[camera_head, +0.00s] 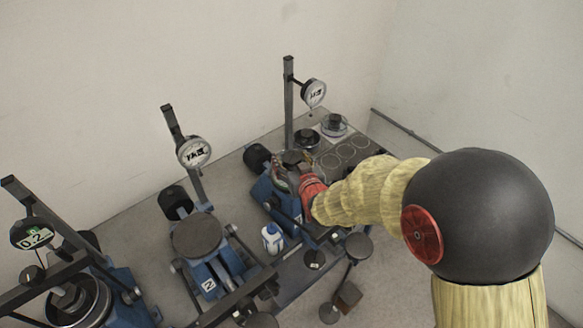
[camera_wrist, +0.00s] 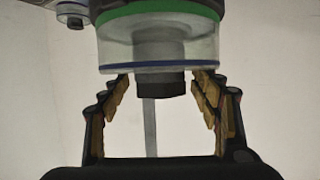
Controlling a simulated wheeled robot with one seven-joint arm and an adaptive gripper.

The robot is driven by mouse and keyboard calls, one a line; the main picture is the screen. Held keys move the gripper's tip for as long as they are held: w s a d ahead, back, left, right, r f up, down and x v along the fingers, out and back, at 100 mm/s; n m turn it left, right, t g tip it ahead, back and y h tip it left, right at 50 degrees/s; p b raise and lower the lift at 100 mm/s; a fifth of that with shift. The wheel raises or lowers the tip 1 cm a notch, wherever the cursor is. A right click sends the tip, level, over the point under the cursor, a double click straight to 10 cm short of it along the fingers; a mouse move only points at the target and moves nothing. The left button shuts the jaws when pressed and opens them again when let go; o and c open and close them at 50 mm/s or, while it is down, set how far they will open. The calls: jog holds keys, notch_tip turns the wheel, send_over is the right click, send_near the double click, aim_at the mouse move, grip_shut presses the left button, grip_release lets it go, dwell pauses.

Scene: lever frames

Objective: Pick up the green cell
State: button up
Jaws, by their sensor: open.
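The green cell (camera_wrist: 160,22) fills the upper middle of the wrist view. It is a clear round body with a green band, a thin blue rim and a dark stub on one side. My gripper (camera_wrist: 160,105) is open, with its two padded fingers on either side of the cell's dark stub. I see a gap between each finger and the stub. In the head view my gripper (camera_head: 290,178) is at the rightmost blue lever frame, and the cell is mostly hidden there, so I cannot make out its green band.
A clear cell (camera_head: 334,125) and a dark round piece (camera_head: 307,139) stand behind my gripper, near a plate with round recesses (camera_head: 345,155). Dial gauges on posts (camera_head: 194,152) rise from the frames. A small white bottle (camera_head: 271,238) stands between two frames.

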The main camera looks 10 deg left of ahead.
grip_shut()
dwell(1.0)
jog(key=shift+r, duration=0.2)
